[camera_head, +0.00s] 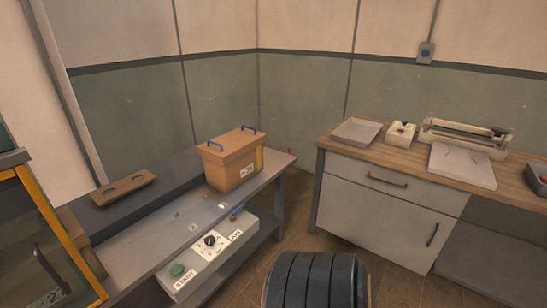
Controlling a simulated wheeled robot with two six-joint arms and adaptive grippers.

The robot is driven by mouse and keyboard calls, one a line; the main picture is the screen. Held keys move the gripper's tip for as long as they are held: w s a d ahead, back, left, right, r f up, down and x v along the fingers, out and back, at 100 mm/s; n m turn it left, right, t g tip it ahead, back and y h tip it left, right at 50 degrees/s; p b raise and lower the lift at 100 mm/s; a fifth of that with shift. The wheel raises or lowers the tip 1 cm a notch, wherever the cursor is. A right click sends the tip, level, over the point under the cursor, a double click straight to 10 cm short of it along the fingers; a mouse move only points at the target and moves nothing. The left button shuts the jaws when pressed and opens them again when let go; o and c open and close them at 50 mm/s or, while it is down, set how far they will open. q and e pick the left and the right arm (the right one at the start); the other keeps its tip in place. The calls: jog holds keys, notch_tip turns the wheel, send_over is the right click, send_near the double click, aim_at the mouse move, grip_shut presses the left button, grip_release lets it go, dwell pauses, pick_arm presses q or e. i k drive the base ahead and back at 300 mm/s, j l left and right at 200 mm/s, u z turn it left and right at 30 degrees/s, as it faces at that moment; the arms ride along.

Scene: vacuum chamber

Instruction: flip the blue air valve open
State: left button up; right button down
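A small blue and brass-yellow fitting, which looks like the air valve (237,212), sits at the front edge of the left bench, just above the AIR label. It is small, and I cannot tell its lever position. Below the bench edge, a pale control panel (195,283) carries a green START button (177,270), a black dial (211,241) and the AIR label (236,235). Neither of my grippers is in view.
A tan box (234,160) with blue handles stands on the left bench (150,250). A yellow-framed cabinet (50,230) stands at left. A wooden-topped counter (345,143) at right holds trays and a device. Brown floor (290,215) shows between them.

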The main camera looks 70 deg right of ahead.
aim_at(232, 217)
jog(key=z, duration=1.95)
jog(key=i+l+z, duration=0.15)
jog(key=k, duration=0.05)
